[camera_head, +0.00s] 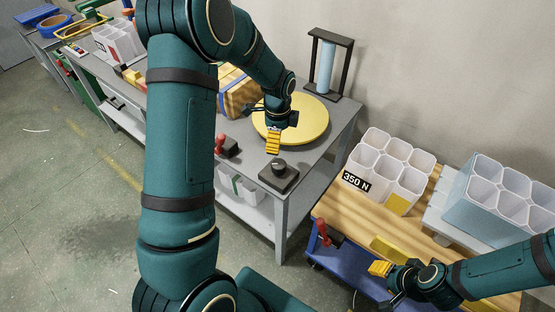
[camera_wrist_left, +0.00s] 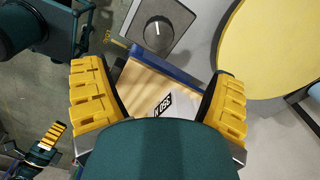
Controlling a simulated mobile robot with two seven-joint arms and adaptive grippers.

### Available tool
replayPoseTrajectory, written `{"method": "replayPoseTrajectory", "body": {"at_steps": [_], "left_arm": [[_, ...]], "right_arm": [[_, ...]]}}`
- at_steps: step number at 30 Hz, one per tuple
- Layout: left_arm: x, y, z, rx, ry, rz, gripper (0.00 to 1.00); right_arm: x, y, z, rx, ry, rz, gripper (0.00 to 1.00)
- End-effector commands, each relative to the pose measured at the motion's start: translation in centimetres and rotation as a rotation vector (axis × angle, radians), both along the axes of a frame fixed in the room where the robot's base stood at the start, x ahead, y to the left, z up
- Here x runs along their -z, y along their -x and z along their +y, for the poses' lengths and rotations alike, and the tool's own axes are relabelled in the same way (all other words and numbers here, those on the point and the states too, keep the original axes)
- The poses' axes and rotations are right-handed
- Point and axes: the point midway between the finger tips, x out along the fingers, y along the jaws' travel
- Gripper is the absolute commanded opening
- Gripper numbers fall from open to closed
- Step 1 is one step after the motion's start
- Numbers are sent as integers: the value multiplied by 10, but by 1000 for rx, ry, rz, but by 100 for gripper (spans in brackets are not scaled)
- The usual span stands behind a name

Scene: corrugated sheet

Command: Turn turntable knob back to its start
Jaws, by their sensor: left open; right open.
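The turntable knob (camera_head: 279,164) is a dark round dial on a dark grey box at the near corner of the grey table. In the left wrist view the knob (camera_wrist_left: 158,33) has a short white mark pointing nearly straight up in the picture. The yellow turntable disc (camera_head: 312,122) lies flat behind it. My left gripper (camera_head: 272,142) is above the table between disc and knob, open, empty and apart from the knob. Its two yellow fingers (camera_wrist_left: 159,100) are wide apart in the wrist view. My right gripper (camera_head: 380,268) is open beside the wooden-topped cart, far from the knob.
A red-handled lever (camera_head: 221,142) stands left of the knob box. A black frame with a light blue roll (camera_head: 326,66) stands behind the disc.

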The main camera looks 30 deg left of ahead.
Motion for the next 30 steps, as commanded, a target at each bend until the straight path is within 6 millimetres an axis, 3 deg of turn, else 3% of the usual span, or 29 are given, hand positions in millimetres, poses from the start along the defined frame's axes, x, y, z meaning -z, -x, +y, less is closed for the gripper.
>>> {"method": "replayPoseTrajectory", "body": {"at_steps": [6,13,30], "left_arm": [[-4,0,0,312,7,-2,86],[6,0,0,383,7,-2,86],[108,0,0,379,6,0,86]], "right_arm": [[-14,-3,-1,4,1,-6,47],[-14,-3,-1,6,1,-6,47],[-7,-3,-1,5,1,-5,47]]}}
